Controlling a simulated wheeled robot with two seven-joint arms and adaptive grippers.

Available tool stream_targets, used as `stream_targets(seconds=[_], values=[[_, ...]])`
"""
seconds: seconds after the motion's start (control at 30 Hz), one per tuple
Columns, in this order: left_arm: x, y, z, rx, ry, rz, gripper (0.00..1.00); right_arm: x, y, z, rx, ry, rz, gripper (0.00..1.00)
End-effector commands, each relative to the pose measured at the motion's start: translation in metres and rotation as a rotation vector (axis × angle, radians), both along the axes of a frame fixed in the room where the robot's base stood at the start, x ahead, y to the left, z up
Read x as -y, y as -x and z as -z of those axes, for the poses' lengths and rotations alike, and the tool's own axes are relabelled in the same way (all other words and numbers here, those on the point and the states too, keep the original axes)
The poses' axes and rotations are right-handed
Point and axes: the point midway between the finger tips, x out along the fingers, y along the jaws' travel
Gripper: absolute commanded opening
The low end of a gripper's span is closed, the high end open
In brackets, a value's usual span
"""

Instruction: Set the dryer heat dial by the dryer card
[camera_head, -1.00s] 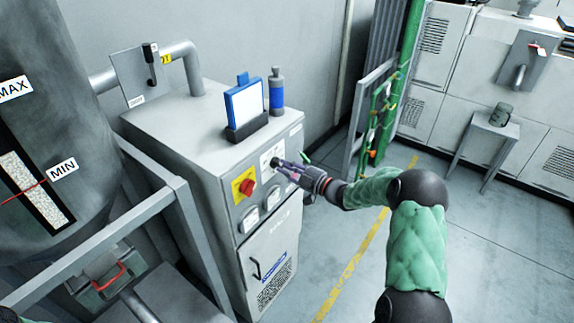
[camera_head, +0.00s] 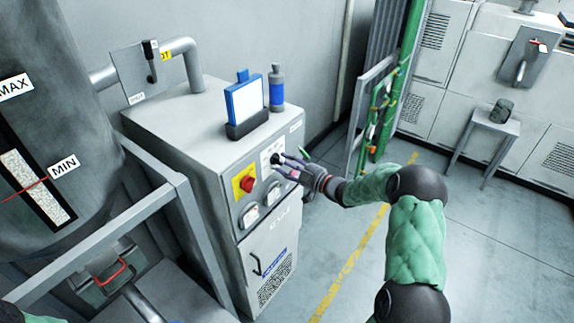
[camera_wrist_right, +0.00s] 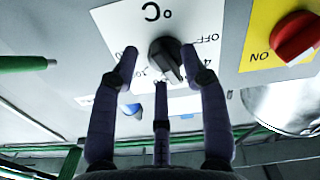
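The heat dial is a black knob (camera_wrist_right: 172,58) on a white plate (camera_wrist_right: 115,30) marked °C and OFF, with more numbers partly hidden. In the head view the dial (camera_head: 275,158) is on the front of the grey dryer cabinet (camera_head: 165,120). My right gripper (camera_head: 283,168) is at the dial with its fingers spread. In the wrist view two fingertips are on either side of the knob and a third is below it; contact cannot be told. A blue-framed white card (camera_head: 245,102) stands in a dark holder on the cabinet; its writing is unreadable. My left gripper is out of view.
A blue bottle (camera_head: 277,90) stands beside the card. A green lever (camera_head: 304,156) sticks out right of the dial.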

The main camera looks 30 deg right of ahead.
Motion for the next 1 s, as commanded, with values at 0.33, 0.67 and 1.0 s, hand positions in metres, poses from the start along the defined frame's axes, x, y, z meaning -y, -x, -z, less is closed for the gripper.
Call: stream_targets(seconds=[0.33, 0.67, 1.0], values=[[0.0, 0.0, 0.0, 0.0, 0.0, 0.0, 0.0, 0.008, 0.015, -0.001, 0.002, 0.0, 0.004, 0.45], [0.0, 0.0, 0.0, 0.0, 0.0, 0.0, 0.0, 0.033, 0.074, 0.0, 0.0, 0.001, 0.005, 0.45], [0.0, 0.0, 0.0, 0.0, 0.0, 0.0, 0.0, 0.046, 0.109, 0.0, -0.001, 0.0, 0.001, 0.45]])
